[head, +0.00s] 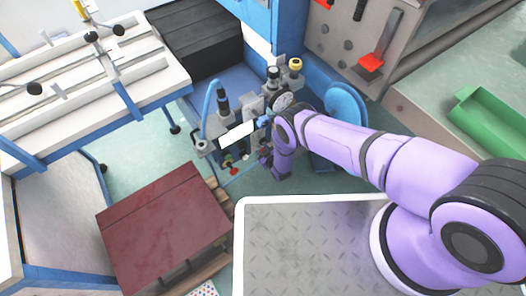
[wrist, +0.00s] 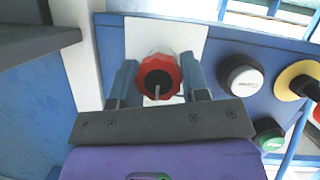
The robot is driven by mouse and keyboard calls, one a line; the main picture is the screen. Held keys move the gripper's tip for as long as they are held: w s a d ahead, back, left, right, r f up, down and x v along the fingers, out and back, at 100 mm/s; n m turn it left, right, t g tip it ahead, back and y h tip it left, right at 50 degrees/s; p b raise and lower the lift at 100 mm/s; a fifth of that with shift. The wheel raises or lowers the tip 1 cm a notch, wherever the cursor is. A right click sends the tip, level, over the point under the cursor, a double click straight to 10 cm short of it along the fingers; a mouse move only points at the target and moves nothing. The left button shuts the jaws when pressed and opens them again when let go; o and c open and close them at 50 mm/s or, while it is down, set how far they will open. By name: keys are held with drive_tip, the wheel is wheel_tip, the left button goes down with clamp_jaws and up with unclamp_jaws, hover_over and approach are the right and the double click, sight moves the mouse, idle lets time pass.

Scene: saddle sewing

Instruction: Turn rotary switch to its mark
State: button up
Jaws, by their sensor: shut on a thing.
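The rotary switch (wrist: 158,72) is a red, scalloped knob with a black centre, on a white plate (wrist: 186,32) in the wrist view. A short pale pointer line on its face points down in the picture. My gripper (wrist: 160,80) is shut on the knob, one blue-grey finger on its left and one on its right. No separate mark is clear on the plate; the lower part is hidden by the gripper. In the head view my purple arm reaches to the blue machine, and the switch cannot be made out there.
A dark ledge (wrist: 40,44) lies at left. In the head view a maroon-topped block (head: 160,225) stands front left, and a green bin (head: 490,120) lies right.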

drive_tip(key=o, duration=0.9)
drive_tip(key=shift+s, duration=0.1)
drive_tip(key=v, duration=1)
drive_tip(key=shift+s+d+r, duration=0.1)
drive_tip(key=shift+s+r, duration=0.05)
drive_tip(key=shift+s, duration=0.1)
